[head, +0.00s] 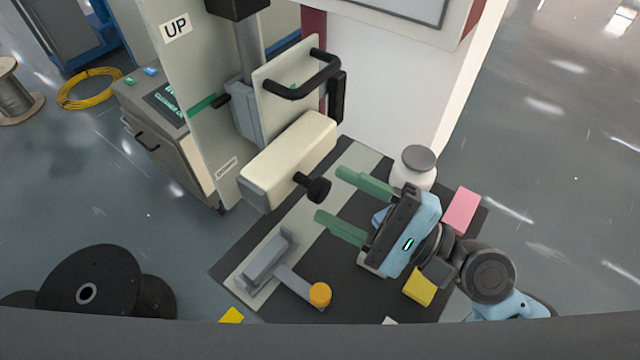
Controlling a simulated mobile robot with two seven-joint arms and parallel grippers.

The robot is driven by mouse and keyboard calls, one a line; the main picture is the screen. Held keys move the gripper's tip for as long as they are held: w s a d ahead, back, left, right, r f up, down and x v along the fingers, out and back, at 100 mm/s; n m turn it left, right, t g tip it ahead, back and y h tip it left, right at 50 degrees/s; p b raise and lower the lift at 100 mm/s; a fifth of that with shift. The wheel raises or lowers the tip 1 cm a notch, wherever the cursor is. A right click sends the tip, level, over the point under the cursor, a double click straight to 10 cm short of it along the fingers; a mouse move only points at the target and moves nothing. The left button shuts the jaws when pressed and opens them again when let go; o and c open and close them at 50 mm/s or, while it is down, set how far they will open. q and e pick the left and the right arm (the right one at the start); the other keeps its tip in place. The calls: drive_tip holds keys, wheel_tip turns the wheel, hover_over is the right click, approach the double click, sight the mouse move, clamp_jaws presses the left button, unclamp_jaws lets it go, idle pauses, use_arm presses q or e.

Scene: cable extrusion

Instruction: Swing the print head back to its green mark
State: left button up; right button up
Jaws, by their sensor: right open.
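The print head is a cream block (287,165) on a grey carriage in front of a pale upright panel (190,100). It has a black knob (318,189) on its near right side. A plate with a black bar handle (305,82) stands above and behind it. A green mark (203,104) lies across the panel, left of the carriage, with a dark pointer by its right end. My right gripper (330,194) is open, its green fingers pointing left toward the knob. I cannot tell whether they touch it. My left gripper is not in view.
A white jar (413,168), a pink pad (462,209) and a yellow pad (420,287) lie near my right gripper. A grey lever with an orange knob (320,294) sits on the dark bench top (345,260) in front. Black reels (90,285) stand at left.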

sight(325, 193)
drive_tip(key=shift+p+x, duration=0.4)
drive_tip(key=shift+x, duration=1.45)
clamp_jaws()
